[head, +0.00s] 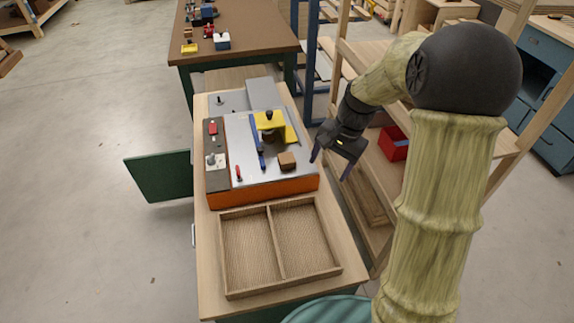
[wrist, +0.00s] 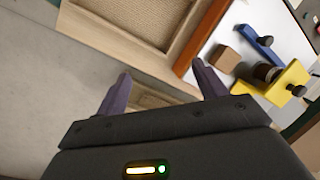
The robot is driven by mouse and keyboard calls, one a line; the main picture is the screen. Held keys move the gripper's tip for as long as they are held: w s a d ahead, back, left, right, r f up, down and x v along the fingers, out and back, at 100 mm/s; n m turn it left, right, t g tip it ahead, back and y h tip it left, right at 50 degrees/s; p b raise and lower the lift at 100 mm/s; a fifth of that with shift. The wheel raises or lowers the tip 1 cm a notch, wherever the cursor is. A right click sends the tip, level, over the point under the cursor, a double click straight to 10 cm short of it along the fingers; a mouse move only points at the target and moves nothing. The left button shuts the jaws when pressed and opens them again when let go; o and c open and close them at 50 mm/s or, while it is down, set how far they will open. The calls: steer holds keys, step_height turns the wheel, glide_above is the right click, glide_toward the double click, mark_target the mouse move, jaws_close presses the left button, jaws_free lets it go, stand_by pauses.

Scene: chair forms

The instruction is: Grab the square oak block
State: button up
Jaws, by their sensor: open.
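The square oak block (head: 287,161) is a small brown cube on the grey metal top of an orange-sided machine (head: 262,190), near its front right corner. In the wrist view the oak block (wrist: 223,58) lies beyond the right fingertip, apart from it. My gripper (head: 330,164) is open and empty, to the right of the block and past the machine's right edge. In the wrist view its two purple-grey fingers (wrist: 162,84) stand wide apart with the bench edge and floor between them.
A yellow clamp-like part (head: 270,121) and a blue bar (head: 257,140) stand close behind and left of the block. A two-compartment wooden tray (head: 272,206) sits in front, empty. A shelf with a red bin (head: 394,143) is at right. A green door (head: 160,176) hangs open at left.

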mark_target(290, 157)
steer(key=w+f+m+g+y+b, duration=0.25)
steer(key=w+m+y, duration=0.3)
steer(key=w, duration=0.65)
steer(key=w+d+f+m+y+b, duration=0.1)
steer(key=w+d+m+y+b, duration=0.2)
steer(key=w+d+y+b, duration=0.1)
steer(key=shift+w+d+f+y, duration=0.25)
steer(key=shift+w+d+y, duration=0.2)
steer(key=shift+y, duration=0.1)
steer(key=shift+a, duration=0.15)
steer(key=x, duration=1.2)
steer(key=shift+f, duration=0.2)
steer(key=x, duration=0.3)
steer(key=s+x, duration=0.1)
steer(key=x, duration=0.1)
steer(key=shift+f, duration=0.3)
steer(key=shift+w+d, duration=0.1)
steer(key=shift+d, duration=0.15)
